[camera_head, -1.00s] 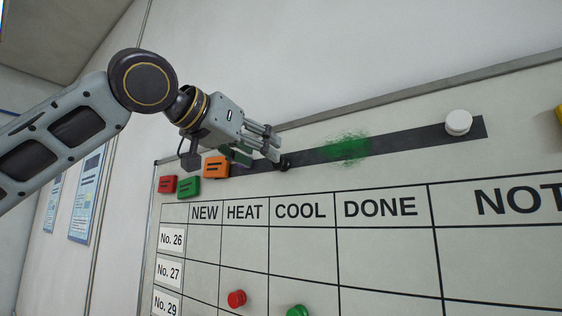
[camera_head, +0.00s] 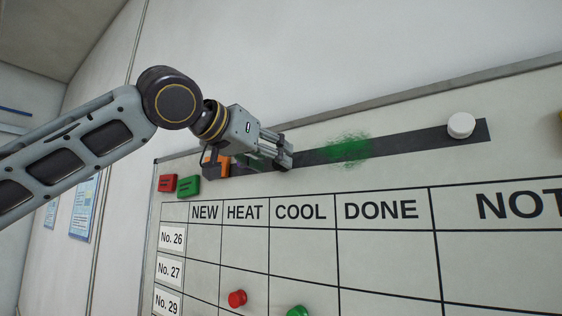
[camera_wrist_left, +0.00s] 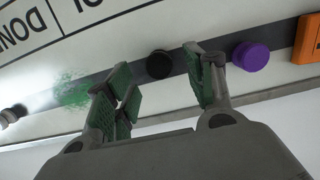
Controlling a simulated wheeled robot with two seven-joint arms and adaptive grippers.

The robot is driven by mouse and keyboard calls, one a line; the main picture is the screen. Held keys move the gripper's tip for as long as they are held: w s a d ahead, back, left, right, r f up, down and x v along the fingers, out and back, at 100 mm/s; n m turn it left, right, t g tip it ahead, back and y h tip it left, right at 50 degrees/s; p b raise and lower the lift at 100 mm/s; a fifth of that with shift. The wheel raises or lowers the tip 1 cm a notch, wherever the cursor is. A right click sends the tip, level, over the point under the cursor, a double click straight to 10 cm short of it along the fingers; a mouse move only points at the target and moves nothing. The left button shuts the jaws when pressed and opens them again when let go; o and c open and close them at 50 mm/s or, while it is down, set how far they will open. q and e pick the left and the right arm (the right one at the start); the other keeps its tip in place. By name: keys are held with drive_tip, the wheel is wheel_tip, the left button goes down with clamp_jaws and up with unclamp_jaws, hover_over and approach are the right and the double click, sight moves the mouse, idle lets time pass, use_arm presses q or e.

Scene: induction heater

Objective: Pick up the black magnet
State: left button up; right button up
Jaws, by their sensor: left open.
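The black magnet (camera_wrist_left: 159,64) is a small round knob on the dark strip (camera_wrist_left: 212,62) of the whiteboard. In the left wrist view it shows in the gap between the fingertips of my left gripper (camera_wrist_left: 158,77), with space on both sides. The gripper is open and empty. In the head view my left gripper (camera_head: 284,152) is at the left part of the strip, and its fingers hide the black magnet. My right gripper is in neither view.
A purple magnet (camera_wrist_left: 250,56) sits just right of the fingers in the wrist view. Orange (camera_head: 222,166), green (camera_head: 189,186) and red (camera_head: 167,183) blocks are on the board's left side. A white magnet (camera_head: 461,125) is at the strip's far end, beyond a green smear (camera_head: 349,150).

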use_arm(q)
drive_tip(key=shift+x, duration=1.2)
drive_tip(key=c, duration=0.8)
